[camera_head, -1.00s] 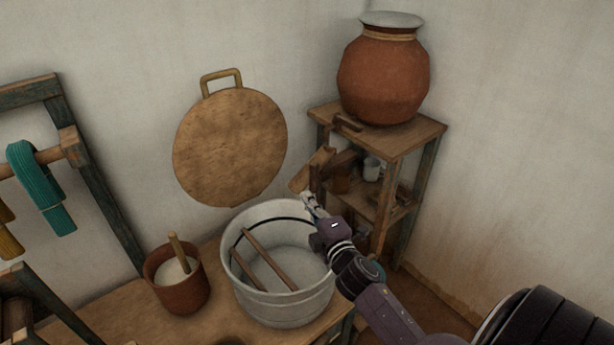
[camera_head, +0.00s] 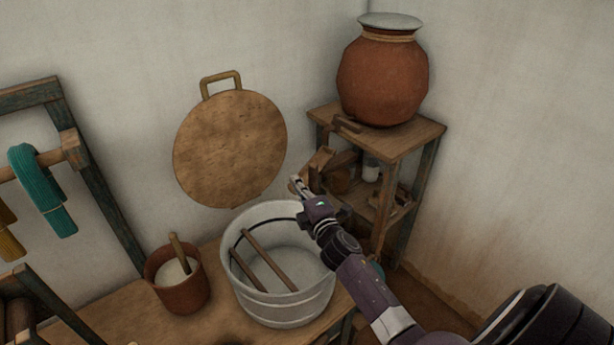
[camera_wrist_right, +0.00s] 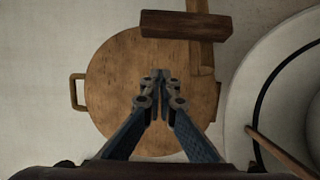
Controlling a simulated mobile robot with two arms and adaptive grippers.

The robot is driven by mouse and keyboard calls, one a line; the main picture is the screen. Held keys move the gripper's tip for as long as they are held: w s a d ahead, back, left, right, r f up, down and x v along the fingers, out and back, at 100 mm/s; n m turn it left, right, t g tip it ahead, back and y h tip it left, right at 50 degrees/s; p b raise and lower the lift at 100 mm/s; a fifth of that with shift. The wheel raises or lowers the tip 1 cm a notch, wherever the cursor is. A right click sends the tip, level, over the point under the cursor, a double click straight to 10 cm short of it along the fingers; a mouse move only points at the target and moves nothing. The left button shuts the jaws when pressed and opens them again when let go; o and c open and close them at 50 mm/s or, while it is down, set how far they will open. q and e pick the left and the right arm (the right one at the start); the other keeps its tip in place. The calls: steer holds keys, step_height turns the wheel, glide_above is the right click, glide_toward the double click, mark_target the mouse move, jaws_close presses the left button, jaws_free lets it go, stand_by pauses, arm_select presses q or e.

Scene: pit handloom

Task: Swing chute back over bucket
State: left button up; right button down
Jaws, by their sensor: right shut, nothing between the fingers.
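The wooden chute (camera_head: 319,161) juts from the corner stand below the clay jar (camera_head: 382,75). In the right wrist view, a wooden piece that looks like the chute (camera_wrist_right: 185,24) lies just beyond my fingertips, with a gap between. The white bucket (camera_head: 285,305) stands on the wooden bench, with sticks inside; its rim also shows in the right wrist view (camera_wrist_right: 240,105). My right gripper (camera_head: 296,181) is shut and empty, above the bucket's back rim and beside the chute's near end. My forearm hides part of the bucket's right side. My left gripper is not in view.
A round wooden lid (camera_head: 230,148) hangs on the wall behind the gripper. A brown pot (camera_head: 183,294) with a stick stands left of the bucket. The corner stand (camera_head: 415,135) holds small items on its lower shelf. A rack with teal yarn (camera_head: 42,190) is at left.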

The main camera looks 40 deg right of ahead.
mark_target(303, 177)
steer(key=d, duration=0.1)
steer(key=w+d+p, duration=0.1)
steer(key=d, duration=0.1)
steer(key=shift+w, duration=0.1)
steer(key=shift+s+d, duration=0.35)
steer(key=shift+d, duration=0.1)
steer(key=shift+s+d, duration=0.1)
